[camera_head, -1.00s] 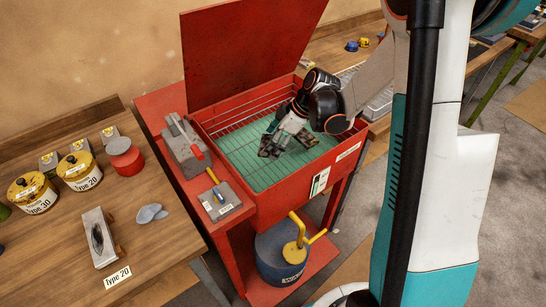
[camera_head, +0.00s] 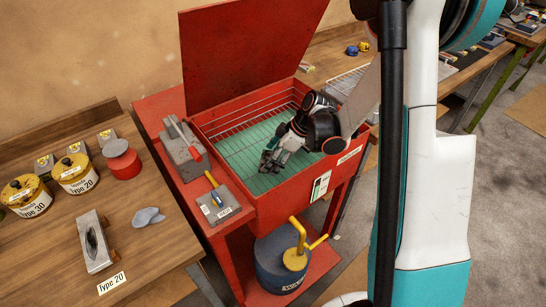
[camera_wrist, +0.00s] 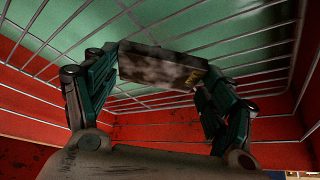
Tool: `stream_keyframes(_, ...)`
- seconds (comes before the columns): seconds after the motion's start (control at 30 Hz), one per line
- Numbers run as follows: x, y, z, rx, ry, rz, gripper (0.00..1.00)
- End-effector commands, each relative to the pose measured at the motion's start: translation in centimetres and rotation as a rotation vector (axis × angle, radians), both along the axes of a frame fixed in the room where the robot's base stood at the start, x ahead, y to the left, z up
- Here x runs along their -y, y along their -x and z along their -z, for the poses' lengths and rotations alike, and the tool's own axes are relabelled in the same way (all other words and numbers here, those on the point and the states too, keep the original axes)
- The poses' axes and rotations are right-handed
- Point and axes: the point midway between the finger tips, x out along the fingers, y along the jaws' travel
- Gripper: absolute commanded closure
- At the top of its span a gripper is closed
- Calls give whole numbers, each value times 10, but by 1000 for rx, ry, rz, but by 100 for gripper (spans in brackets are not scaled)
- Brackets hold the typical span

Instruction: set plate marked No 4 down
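The plate (camera_wrist: 160,68) is a dark, grimy slab with a yellowish mark at its right end; I cannot read the mark. In the wrist view it spans between the two green fingers of my gripper (camera_wrist: 158,85), which look closed against its ends. In the head view my gripper (camera_head: 271,163) points down inside the red washer tub (camera_head: 307,180), over the wire rack (camera_head: 235,148). There the plate is mostly hidden by the fingers. I cannot tell whether it touches the rack wires.
The tub's red lid (camera_head: 250,55) stands open behind. A grey block with a red-handled tool (camera_head: 183,145) and a grey box (camera_head: 220,205) sit on the left ledge. The rack's left part is clear. A wooden bench (camera_head: 150,180) stands left.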

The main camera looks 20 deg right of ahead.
Motion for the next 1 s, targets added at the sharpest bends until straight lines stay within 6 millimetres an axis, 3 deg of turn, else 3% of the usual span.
stream_keyframes(0.57,2,1,-7,0,0,1,5)
stream_keyframes(1.0,38,20,-80,-1,0,2,5)
